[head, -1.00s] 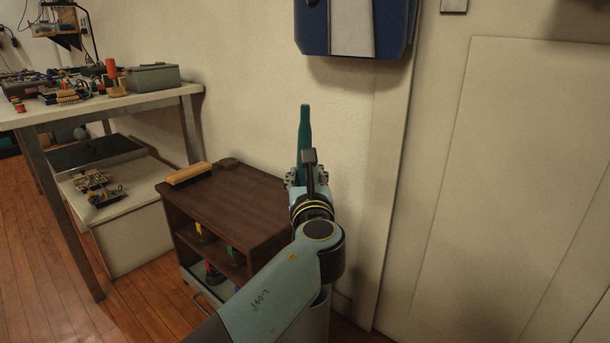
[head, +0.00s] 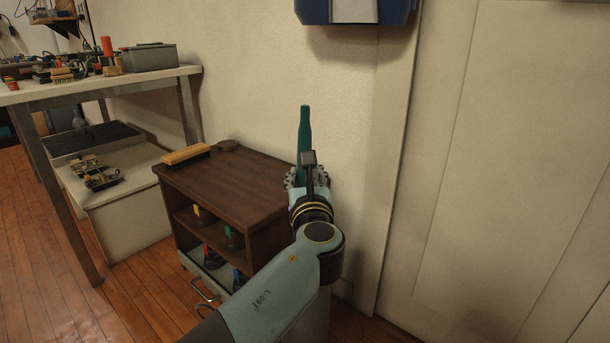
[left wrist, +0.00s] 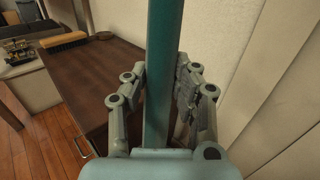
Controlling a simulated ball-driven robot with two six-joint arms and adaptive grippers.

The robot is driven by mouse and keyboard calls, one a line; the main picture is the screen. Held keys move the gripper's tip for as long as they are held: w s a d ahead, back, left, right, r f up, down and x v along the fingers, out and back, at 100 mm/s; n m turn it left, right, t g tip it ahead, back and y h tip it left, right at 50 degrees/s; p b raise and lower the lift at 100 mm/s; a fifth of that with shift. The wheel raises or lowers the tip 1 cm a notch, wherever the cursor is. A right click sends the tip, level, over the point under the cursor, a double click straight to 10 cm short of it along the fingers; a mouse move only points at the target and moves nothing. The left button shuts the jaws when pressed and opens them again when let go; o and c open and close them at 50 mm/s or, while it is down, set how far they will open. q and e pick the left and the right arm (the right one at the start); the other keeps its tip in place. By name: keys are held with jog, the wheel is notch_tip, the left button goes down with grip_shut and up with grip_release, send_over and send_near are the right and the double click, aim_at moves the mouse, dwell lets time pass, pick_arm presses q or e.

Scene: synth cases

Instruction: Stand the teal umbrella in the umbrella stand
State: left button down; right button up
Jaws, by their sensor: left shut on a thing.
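The teal umbrella (head: 304,130) is upright, its top end rising above my left gripper (head: 304,178) in the head view. In the left wrist view the umbrella (left wrist: 158,50) runs as a straight teal shaft between the fingers of my left gripper (left wrist: 160,85), which is shut on it. Its lower end is hidden behind my gripper and arm. A grey upright surface (head: 316,318) shows low behind my arm. It may be the umbrella stand, but its opening is hidden. My right gripper is in neither view.
A dark wooden cabinet (head: 225,180) stands just left of my gripper, with a brush (head: 187,155) on top. A drawer or tray (head: 205,275) juts out low at its front. A workbench (head: 100,90) is further left. The wall and a white door (head: 520,170) are close on the right.

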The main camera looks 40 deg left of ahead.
aim_at(305, 127)
pick_arm(q)
jog(key=c, duration=1)
grip_release()
notch_tip(305, 127, up, 10)
jog(key=shift+r, duration=0.1)
dwell(0.5)
